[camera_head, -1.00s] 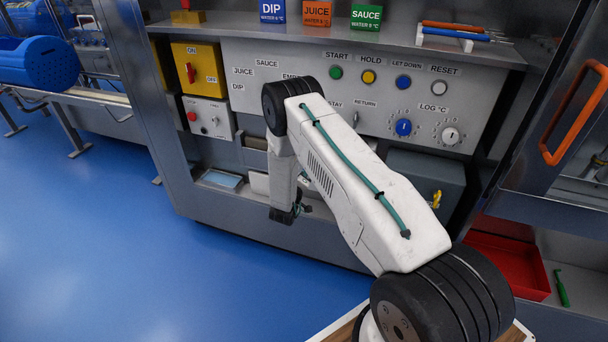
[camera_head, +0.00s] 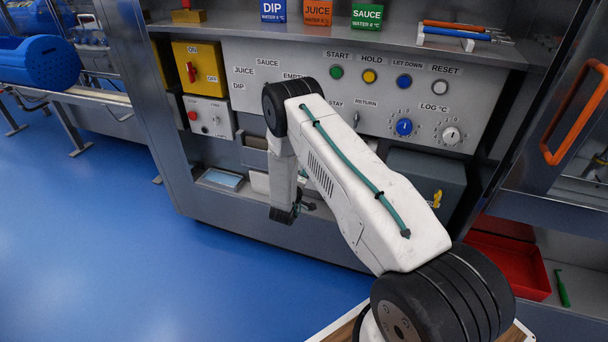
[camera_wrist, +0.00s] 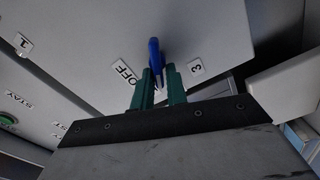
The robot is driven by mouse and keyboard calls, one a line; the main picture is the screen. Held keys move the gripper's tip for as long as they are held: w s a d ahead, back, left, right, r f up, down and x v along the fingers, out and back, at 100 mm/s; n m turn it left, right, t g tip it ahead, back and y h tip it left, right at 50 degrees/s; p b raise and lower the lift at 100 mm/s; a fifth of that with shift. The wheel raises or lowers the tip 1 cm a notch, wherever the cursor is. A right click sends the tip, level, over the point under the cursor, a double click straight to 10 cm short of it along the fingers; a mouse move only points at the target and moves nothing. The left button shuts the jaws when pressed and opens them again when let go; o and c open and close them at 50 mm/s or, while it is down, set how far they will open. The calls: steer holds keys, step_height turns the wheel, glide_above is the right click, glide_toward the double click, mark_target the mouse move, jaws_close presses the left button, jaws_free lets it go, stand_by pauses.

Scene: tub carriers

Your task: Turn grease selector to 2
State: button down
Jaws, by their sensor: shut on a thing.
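In the wrist view, a blue selector handle (camera_wrist: 154,58) stands out from a grey panel, with its far end upward in the picture. My gripper (camera_wrist: 158,82) has two green fingers shut on this handle, one on each side. An OFF label (camera_wrist: 125,72) is left of the handle and a 3 label (camera_wrist: 196,67) is right of it. A 1 label (camera_wrist: 24,44) is farther left. I see no 2 label. Where the handle points on its scale is unclear. In the head view my arm hides this selector and my fingers.
The head view shows START (camera_head: 336,72), HOLD (camera_head: 369,76), LET DOWN (camera_head: 403,81) and RESET (camera_head: 440,87) buttons. A blue dial (camera_head: 404,127) and a white LOG °C dial (camera_head: 451,135) sit lower right. A yellow switch box (camera_head: 211,65) is left. A red tray (camera_head: 508,263) is lower right.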

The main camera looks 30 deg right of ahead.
steer(key=shift+s+d+f+n, duration=0.15)
steer(key=shift+f+n, duration=0.1)
steer(key=shift+n, duration=0.75)
steer(key=shift+s+f+n, duration=0.15)
steer(key=shift+f+n, duration=0.1)
steer(key=shift+n, duration=0.75)
stand_by(4.5)
stand_by(0.5)
steer(key=c, duration=1.4)
jaws_free()
steer(key=shift+r, duration=0.1)
steer(key=shift+c, duration=0.2)
steer(key=shift+w, duration=0.15)
steer(key=v, duration=0.8)
